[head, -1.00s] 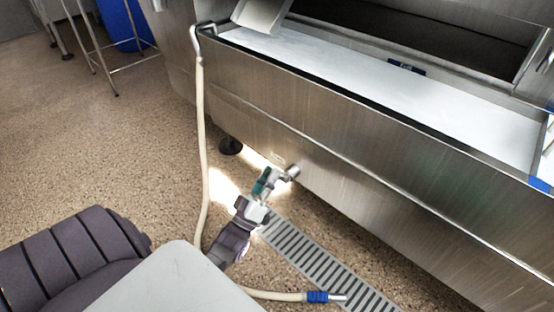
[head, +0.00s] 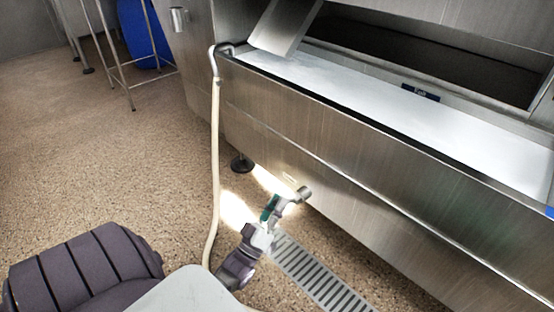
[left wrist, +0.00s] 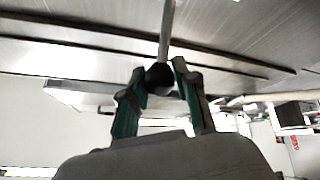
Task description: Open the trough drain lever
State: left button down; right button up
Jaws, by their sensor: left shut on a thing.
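The steel trough (head: 330,150) runs across the right of the head view. Its drain fitting (head: 304,193) sticks out low at the front, near the floor. My left gripper (head: 274,205), with green fingers, is at the drain fitting. In the left wrist view, the lever (left wrist: 167,30) is a thin metal rod ending in a dark round knob (left wrist: 159,76). My left gripper's fingers stand on both sides of this knob and are shut on it. In the head view the gripper largely hides the lever. My right gripper is not in view.
A cream hose (head: 215,150) hangs from the trough's left corner to the floor beside my left arm. A slotted floor grate (head: 315,275) lies below the drain. A blue bin (head: 145,35) and a metal stand (head: 117,60) are at the back left, with open floor before them.

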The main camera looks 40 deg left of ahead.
pick_arm(q)
jog(key=c, duration=0.9)
grip_release()
jog(key=shift+a+f, duration=0.1)
jog(key=shift+f, duration=0.35)
jog(key=shift+o, duration=0.3)
jog(key=shift+r, duration=0.15)
jog(key=v, duration=1.2)
